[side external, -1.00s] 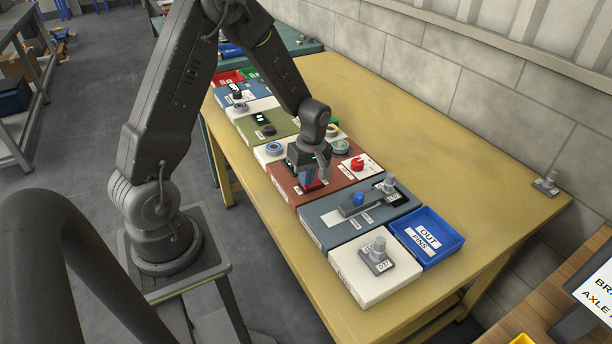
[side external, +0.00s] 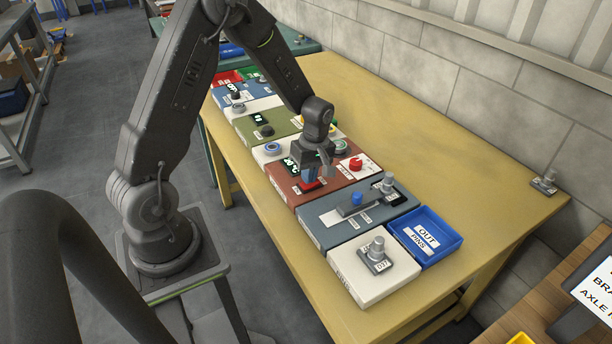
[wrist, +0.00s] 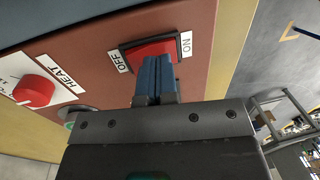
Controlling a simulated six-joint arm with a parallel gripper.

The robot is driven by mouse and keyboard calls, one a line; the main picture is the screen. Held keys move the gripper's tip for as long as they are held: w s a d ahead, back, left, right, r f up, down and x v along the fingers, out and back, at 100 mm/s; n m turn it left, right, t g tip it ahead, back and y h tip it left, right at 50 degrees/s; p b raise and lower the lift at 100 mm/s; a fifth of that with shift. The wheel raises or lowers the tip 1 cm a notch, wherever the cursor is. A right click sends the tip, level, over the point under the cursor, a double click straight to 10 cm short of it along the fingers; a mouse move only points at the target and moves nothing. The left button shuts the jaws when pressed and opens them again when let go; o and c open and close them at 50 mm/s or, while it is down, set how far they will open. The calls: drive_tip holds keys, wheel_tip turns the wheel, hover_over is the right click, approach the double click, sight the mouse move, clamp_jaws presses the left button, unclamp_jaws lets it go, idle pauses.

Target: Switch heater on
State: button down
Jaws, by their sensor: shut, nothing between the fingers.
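The heater is a brown-red chassis (side external: 289,188) in the middle of the row. Its red rocker switch (wrist: 148,52) sits in a black frame, with an OFF label (wrist: 119,61) at its left end and an ON label (wrist: 186,45) at its right end in the wrist view. The switch also shows in the side view (side external: 312,186). My gripper (wrist: 159,60) is shut and empty, its blue fingers together over the rocker. The tips overlap the middle and ON-side part of the switch; I cannot tell whether they touch it. The fingers hide part of the rocker.
A red HEAT knob (wrist: 34,91) stands on a white plate of the same chassis, also seen in the side view (side external: 356,164). A blue-grey chassis (side external: 335,225) with a lever and a blue OUT PINS tray (side external: 457,246) lie nearer the camera.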

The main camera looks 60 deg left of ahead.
sight(302, 186)
wheel_tip(302, 186, up, 14)
drive_tip(key=s, duration=0.2)
idle(0.5)
drive_tip(key=shift+f, duration=0.1)
drive_tip(key=s+d+r+m+t, duration=0.7)
drive_tip(key=s+d+r+m, duration=0.3)
drive_tip(key=m, duration=0.8)
drive_tip(key=s+d, duration=0.3)
drive_tip(key=shift+s+d+r, duration=0.2)
drive_tip(key=shift+d+r, duration=0.15)
